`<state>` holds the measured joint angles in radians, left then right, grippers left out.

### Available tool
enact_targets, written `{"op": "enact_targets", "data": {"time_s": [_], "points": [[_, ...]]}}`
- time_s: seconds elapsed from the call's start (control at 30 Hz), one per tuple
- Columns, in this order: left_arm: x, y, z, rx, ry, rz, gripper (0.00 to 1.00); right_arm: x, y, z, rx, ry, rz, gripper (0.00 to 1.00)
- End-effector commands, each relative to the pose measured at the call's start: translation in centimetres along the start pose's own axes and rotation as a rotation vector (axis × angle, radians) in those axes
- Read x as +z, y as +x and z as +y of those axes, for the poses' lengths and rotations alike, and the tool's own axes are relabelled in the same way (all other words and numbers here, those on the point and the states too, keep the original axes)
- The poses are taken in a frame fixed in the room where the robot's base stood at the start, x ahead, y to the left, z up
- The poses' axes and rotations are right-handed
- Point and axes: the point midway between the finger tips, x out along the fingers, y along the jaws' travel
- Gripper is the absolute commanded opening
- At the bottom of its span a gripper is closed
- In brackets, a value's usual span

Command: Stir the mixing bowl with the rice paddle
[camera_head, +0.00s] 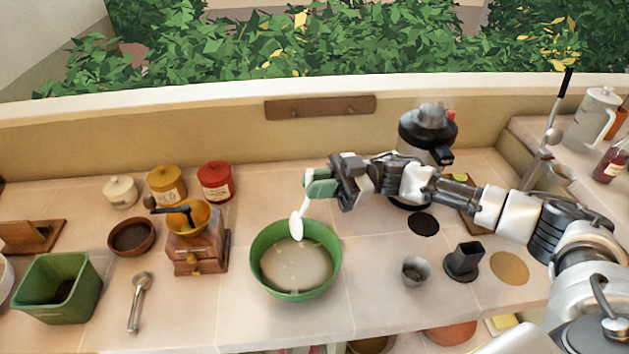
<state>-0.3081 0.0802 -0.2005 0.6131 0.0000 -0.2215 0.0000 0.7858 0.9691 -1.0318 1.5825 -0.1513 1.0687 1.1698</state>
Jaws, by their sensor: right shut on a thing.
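The mixing bowl (260,283) is green and stands upright near the middle of the counter, with a pale liquid (297,268) inside. My right gripper (318,186) is above and behind the bowl's far right rim and is shut on the white rice paddle (297,228). The paddle hangs down and its rounded end shows in front of the bowl's far rim and inner wall. I cannot tell whether its tip touches the bowl or the liquid. My left gripper is not in view.
A wooden grinder (197,250), a brown bowl (131,237) and a metal scoop (137,302) are left of the bowl. Three lidded jars (167,186) stand behind. A metal cup (414,271) and black tamper (464,262) are to the right. A black-topped machine (428,128) stands behind my arm.

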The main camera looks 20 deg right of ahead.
Motion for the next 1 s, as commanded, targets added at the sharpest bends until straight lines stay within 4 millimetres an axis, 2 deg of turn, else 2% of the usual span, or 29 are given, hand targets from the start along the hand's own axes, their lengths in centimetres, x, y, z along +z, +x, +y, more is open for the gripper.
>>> {"op": "enact_targets", "data": {"time_s": [0.03, 0.1, 0.17, 0.53, 1.0], "points": [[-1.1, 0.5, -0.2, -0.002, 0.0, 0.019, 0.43, 0.6, -0.2, -0.2, 0.0, 0.001, 0.0, 0.0], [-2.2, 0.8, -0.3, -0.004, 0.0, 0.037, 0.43, 1.1, -0.5, -0.5, 0.0, 0.001, 0.0, 0.0], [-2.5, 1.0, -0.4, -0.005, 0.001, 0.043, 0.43, 1.4, -0.7, -0.7, 0.0, 0.0, 0.0, 0.0], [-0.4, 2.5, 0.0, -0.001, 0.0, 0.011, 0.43, 3.8, -1.9, -1.9, 0.0, 0.0, 0.0, 0.0], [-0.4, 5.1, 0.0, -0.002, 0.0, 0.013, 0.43, 7.7, -1.9, -1.8, 0.0, 0.0, 0.001, 0.0]]}}
